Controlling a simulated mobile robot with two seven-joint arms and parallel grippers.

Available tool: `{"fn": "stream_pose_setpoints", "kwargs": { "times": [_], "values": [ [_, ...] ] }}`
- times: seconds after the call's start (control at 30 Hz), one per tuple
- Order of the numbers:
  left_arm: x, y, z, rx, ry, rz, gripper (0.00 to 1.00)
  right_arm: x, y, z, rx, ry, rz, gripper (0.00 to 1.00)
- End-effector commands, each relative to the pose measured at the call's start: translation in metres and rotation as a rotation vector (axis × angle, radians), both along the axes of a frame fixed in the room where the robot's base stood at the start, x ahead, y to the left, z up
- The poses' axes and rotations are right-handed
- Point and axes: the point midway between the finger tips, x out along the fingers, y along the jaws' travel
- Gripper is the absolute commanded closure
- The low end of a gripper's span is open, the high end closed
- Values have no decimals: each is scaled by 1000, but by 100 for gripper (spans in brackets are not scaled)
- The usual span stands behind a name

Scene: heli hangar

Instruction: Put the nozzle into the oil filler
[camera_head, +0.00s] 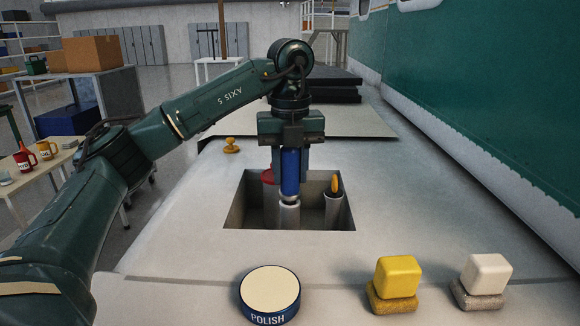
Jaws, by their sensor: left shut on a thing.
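My left gripper (290,148) comes down over the square recess (237,212) in the pale deck and is shut on a blue upright cylinder, seemingly the nozzle (290,172). Its lower end meets or lies just in front of a pale metal tube (289,217) in the recess, seemingly the oil filler. I cannot tell whether the nozzle is inside the tube or only above it. Left of it is a red round cap (269,177), partly hidden by the gripper. Right of it is another grey tube (333,212) with a yellow-orange piece (335,184) on top. My right gripper is not in view.
A polish tin (270,290), a yellow block (397,278) and a white block (487,275) stand along the front of the deck. A small yellow knob-like cap (231,145) lies behind the recess at left. A green wall (480,90) rises at right.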

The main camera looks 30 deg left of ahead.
Motion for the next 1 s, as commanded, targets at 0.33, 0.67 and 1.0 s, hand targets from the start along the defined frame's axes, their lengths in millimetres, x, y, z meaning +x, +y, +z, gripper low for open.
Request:
{"fn": "stream_pose_setpoints", "kwargs": {
  "times": [0.33, 0.67, 1.0],
  "values": [
    [0, 0, -7, -1, -2, 0, 61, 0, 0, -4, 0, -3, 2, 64],
    [0, 0, -8, -1, -1, 0, 42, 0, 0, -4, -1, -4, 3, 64],
    [0, 0, -8, -1, 1, 0, 21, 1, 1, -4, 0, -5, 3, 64]
  ]
}}
